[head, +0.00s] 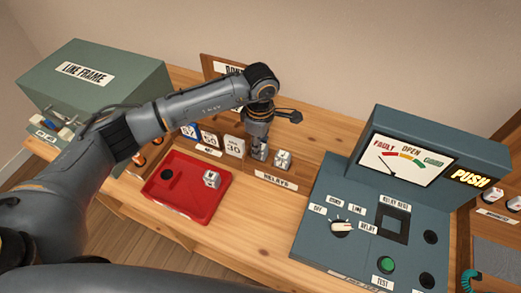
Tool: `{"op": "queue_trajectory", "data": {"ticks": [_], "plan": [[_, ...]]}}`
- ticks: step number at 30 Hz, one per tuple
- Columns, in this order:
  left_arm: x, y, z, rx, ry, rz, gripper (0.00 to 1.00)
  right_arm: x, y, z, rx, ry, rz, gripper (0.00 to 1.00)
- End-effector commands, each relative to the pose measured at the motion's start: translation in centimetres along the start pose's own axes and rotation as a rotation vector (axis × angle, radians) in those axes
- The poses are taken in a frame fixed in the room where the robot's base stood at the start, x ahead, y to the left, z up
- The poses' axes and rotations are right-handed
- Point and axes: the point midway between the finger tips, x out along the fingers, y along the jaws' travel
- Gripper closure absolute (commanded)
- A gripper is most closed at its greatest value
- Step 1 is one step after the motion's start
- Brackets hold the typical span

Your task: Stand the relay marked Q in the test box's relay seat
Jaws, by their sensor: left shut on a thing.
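The test box (330,262) is a blue-grey console at the right. Its relay seat (393,226) is a dark square recess under a label and looks empty. My left gripper (260,150) points down at the relay rack (276,181) and is shut on a small grey-white relay (259,154) there. The jaws hide much of it, and I cannot read its mark. A second relay (283,160) stands just right of it in the rack. A third relay (211,179) sits on the red tray (176,204). Their letters are too small to read surely. My right gripper is not in view.
A large green line frame box (95,82) stands at the back left. The test box has a dial knob (341,226), a green button (387,264) and an upright meter (409,158). Bare wood (268,225) lies between tray and box.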

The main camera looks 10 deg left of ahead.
Motion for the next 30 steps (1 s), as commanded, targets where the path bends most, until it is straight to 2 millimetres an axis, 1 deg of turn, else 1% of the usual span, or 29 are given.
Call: {"op": "queue_trajectory", "data": {"ticks": [3, 24, 30], "plan": [[-0.9, 0.1, 0.0, 0.0, 0.001, 0.002, 1.0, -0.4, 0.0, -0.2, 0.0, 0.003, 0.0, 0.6], [-5.1, 0.0, 0.0, 0.001, 0.0, 0.001, 1.0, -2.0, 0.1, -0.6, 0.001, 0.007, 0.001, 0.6], [-5.9, 0.0, 0.0, 0.0, 0.001, 0.0, 1.0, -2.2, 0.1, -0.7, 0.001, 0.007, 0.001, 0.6]]}}
